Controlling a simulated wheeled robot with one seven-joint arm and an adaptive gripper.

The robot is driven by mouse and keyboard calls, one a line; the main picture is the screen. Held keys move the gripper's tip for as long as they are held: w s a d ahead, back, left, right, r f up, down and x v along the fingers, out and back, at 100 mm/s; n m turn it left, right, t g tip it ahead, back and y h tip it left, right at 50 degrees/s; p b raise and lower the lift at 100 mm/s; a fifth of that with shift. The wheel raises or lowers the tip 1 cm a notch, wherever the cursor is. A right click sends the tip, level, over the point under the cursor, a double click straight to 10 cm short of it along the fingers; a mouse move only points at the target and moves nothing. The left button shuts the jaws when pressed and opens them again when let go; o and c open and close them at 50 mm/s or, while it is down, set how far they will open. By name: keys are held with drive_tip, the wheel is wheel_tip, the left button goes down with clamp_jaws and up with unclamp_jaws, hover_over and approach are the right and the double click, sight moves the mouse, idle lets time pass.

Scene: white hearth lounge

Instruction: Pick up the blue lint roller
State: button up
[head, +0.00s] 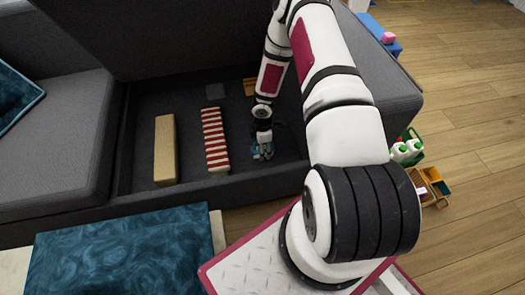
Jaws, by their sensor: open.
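My gripper (263,153) is at the end of my arm, inside the dark open compartment of the sofa (187,189), near its front right part. It points down and its jaws are open. A small patch of blue (254,150) shows right at the fingers. It may be the blue lint roller, but it is mostly hidden by the gripper and too small to tell. I cannot tell whether the fingers touch it.
In the compartment, a tan block (165,150) and a red-and-white striped item (215,139) lie left of my gripper. A dark grey square (215,90) and an orange item (250,86) lie farther back. The compartment's front wall is close to my gripper. Toys (407,150) stand outside, right.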

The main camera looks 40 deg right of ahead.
drive_tip(key=c, duration=1.3)
wheel_tip(320, 180, up, 10)
drive_tip(key=p, duration=0.4)
